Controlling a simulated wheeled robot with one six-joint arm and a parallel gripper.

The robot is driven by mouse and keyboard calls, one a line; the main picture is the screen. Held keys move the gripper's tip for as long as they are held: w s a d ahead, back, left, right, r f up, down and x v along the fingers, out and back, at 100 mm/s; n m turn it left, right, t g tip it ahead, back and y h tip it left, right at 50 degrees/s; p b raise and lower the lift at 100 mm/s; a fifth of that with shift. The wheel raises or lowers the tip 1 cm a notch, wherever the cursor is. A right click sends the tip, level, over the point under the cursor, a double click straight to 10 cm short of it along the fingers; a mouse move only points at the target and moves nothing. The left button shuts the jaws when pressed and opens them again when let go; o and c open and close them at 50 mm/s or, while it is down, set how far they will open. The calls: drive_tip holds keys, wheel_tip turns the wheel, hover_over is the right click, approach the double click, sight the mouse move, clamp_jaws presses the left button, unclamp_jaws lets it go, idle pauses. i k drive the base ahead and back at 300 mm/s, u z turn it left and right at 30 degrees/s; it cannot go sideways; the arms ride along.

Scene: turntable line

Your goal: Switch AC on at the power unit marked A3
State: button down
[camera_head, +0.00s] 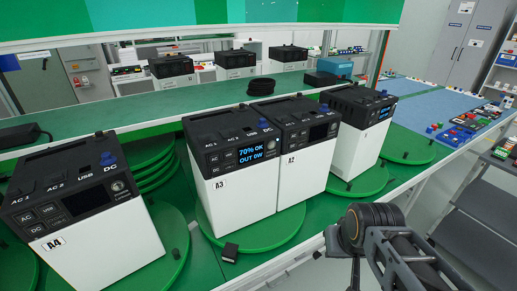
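The power unit marked A3 (237,196) stands upright on a round green turntable, in the middle of the picture. It has a white body and a black top section. Its screen (250,155) is lit and reads "70% OK, OUT 0W". A cluster of small dark buttons (220,163) sits left of the screen, with AC at its upper left. A blue knob or plug stands on its top near the DC marking. Part of my arm shows at the lower right, in front of and apart from the units. My gripper's fingertips cannot be made out.
Unit A2 (300,169), its screen dark, stands close at A3's right. Another unit (357,150) with a lit screen stands further right. Unit A4 (105,240), screen dark, is at left. A small black block (230,252) lies by A3's base. A black coil (261,87) lies behind.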

sight(214, 158)
drive_tip(key=z, duration=0.7)
drive_tip(key=k, duration=0.85)
drive_tip(key=u, duration=1.5)
drive_tip(key=i, duration=0.5)
